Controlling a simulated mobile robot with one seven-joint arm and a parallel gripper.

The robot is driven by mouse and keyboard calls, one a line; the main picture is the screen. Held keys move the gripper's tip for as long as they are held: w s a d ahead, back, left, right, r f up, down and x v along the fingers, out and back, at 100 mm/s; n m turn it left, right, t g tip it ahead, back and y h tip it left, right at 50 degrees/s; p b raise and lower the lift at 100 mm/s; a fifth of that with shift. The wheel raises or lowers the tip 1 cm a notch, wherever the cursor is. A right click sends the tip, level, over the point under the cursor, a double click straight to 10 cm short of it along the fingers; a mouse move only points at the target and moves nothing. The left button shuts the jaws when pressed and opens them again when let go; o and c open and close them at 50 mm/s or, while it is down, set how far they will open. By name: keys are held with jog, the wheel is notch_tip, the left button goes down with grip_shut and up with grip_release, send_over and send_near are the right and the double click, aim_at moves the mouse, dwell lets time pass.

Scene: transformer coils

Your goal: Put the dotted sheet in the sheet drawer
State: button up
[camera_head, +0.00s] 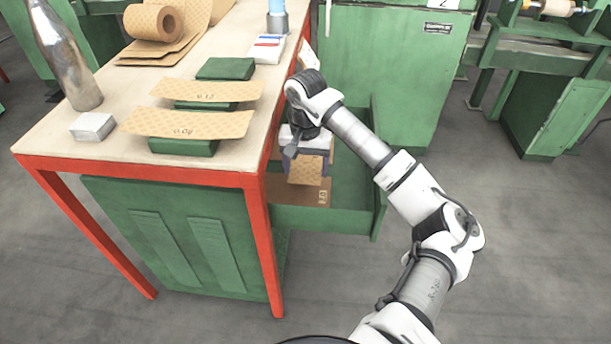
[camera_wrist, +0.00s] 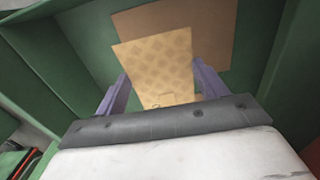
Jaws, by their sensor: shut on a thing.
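A tan dotted sheet (camera_wrist: 155,62) is between the two purple fingers of my gripper (camera_wrist: 160,88) in the wrist view. My gripper is shut on it. In the head view, the held sheet (camera_head: 304,170) hangs below my gripper (camera_head: 306,155), over the open green sheet drawer (camera_head: 340,218) at the right side of the workbench. A brown sheet (camera_head: 300,190) lies on the drawer floor, and it also shows in the wrist view (camera_wrist: 215,35) beyond the held sheet. I cannot tell whether the held sheet touches it.
Two more dotted sheets (camera_head: 208,91) (camera_head: 187,124) rest on green blocks on the workbench (camera_head: 115,158). A metal bottle (camera_head: 65,55), a grey block (camera_head: 92,127) and a paper roll (camera_head: 154,22) stand there too. The bench's red leg (camera_head: 262,250) and a green cabinet (camera_head: 390,70) flank the drawer.

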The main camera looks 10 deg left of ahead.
aim_at(305, 172)
notch_tip(305, 172, down, 4)
jog(key=shift+r, duration=0.15)
jog(key=shift+f+b, duration=0.35)
jog(key=shift+b, duration=0.2)
jog(key=shift+f+b, duration=0.25)
jog(key=shift+b, duration=0.05)
jog(key=o, duration=0.7)
jog(key=shift+r, duration=0.1)
jog(key=shift+r+p, duration=0.45)
jog(key=shift+p, duration=0.2)
notch_tip(305, 172, up, 12)
jog(key=shift+r+p, duration=0.15)
jog(key=shift+p, duration=0.35)
